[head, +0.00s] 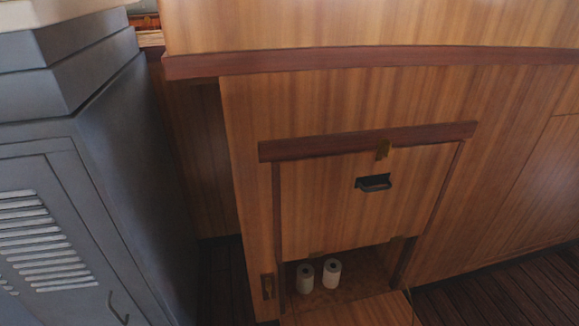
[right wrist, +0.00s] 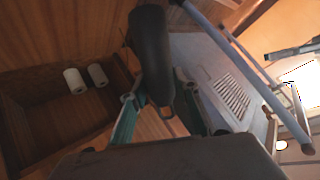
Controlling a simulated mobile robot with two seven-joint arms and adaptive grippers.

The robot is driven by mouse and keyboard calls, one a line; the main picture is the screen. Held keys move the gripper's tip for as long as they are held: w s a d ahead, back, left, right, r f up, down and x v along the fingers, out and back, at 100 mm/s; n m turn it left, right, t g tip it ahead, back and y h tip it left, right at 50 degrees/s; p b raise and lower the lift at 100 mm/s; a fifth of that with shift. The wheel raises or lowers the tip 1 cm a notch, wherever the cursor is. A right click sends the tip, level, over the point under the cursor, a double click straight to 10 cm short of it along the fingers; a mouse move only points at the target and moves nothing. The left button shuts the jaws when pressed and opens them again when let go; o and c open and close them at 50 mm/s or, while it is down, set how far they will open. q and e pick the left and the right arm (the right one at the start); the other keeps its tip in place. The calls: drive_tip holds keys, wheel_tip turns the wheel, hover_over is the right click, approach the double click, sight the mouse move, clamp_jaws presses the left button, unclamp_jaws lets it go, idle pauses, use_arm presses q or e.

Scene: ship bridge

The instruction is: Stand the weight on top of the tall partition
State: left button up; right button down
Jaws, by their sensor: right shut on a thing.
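In the right wrist view my right gripper (right wrist: 157,100) is shut on a dark, rounded, elongated thing (right wrist: 152,45), which looks like the weight. It stands up lengthwise between the two fingers, and its lower end is partly hidden by them. Neither gripper shows in the head view, and my left gripper is not in view. A tall wooden panelled wall (head: 400,95) with a dark red-brown ledge fills the middle and right of the head view. I cannot tell whether it is the tall partition.
A grey metal locker (head: 100,150) with louvres stands at the left in the head view. A low open compartment (head: 370,265) in the wooden wall holds two white rolls (head: 331,272). A black recessed handle (head: 374,182) sits above it. Dark plank floor shows lower right.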

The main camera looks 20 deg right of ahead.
drive_tip(key=s+a+r+n+g, duration=0.2)
drive_tip(key=s+a+r, duration=0.2)
drive_tip(key=s+a, duration=0.15)
use_arm(q)
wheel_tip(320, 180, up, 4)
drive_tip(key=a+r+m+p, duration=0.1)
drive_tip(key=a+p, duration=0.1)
drive_tip(key=p, duration=0.9)
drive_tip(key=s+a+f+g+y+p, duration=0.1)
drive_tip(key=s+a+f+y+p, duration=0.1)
drive_tip(key=p, duration=0.7)
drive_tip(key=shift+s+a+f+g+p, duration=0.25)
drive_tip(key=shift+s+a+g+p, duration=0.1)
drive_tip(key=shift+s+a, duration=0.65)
use_arm(e)
drive_tip(key=w+r+n+t, duration=0.1)
drive_tip(key=w+r, duration=0.2)
drive_tip(key=r, duration=1)
drive_tip(key=w+r+n+t+y, duration=0.1)
drive_tip(key=w+r+t, duration=0.1)
drive_tip(key=r, duration=1.2)
drive_tip(key=w+r+n+t+y, duration=0.1)
drive_tip(key=w+r, duration=0.2)
drive_tip(key=r, duration=1.1)
drive_tip(key=shift+w+d+r+n, duration=0.2)
drive_tip(key=shift+w+d+n, duration=0.1)
drive_tip(key=shift+w+d, duration=0.1)
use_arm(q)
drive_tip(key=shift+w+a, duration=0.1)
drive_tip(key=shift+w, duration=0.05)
